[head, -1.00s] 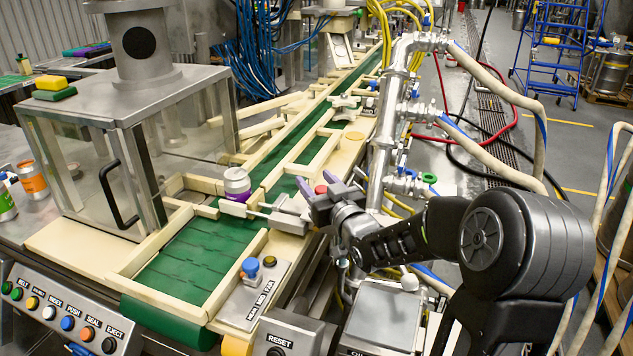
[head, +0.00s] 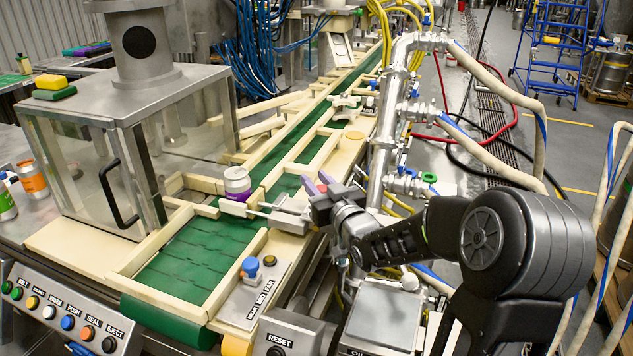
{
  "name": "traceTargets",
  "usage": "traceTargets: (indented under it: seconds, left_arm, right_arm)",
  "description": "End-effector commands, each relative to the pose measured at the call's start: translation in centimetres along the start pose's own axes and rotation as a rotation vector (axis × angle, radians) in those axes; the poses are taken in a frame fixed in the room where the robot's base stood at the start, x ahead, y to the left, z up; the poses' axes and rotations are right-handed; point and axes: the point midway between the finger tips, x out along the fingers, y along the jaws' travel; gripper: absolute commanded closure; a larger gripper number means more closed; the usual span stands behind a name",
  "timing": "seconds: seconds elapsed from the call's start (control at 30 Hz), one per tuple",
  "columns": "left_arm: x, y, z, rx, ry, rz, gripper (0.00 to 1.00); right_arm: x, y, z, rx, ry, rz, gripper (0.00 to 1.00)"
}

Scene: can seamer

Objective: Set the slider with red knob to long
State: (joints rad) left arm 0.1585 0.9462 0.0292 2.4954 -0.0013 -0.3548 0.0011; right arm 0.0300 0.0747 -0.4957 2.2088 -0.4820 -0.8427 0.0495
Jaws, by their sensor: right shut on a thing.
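My right gripper (head: 317,182), with purple fingertips, comes in from the right beside the conveyor. It is shut on the red knob (head: 321,188), which shows only as a small red patch between the fingers. The knob is at the right end of a light metal slider (head: 285,217) at the conveyor's right edge, though the fingers hide how they join. A small plate (head: 255,291) with a blue knob and small lettering lies nearer to me; I cannot read which mark is which. My left gripper is not in view.
A can (head: 237,184) stands by the green belt (head: 190,262) at the slider's left end. A clear-walled guard box (head: 110,160) stands to the left. Steel pipes (head: 385,130) with valves rise just behind my right gripper. A button panel (head: 70,310) is at the lower left.

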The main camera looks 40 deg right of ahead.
Motion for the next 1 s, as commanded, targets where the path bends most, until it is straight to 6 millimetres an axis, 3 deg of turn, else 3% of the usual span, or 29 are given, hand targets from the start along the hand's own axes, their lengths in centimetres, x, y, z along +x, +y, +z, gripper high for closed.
traceTargets:
  seconds: [0.67, 1.0]
  left_arm:
    - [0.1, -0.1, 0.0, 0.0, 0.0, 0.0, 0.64]
    - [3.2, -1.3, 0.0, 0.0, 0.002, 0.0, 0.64]
  right_arm:
    - [-0.1, 0.1, 0.1, 0.0, 0.0, 0.001, 1.0]
    - [-3.5, 3.6, 0.4, 0.001, 0.004, 0.003, 1.0]
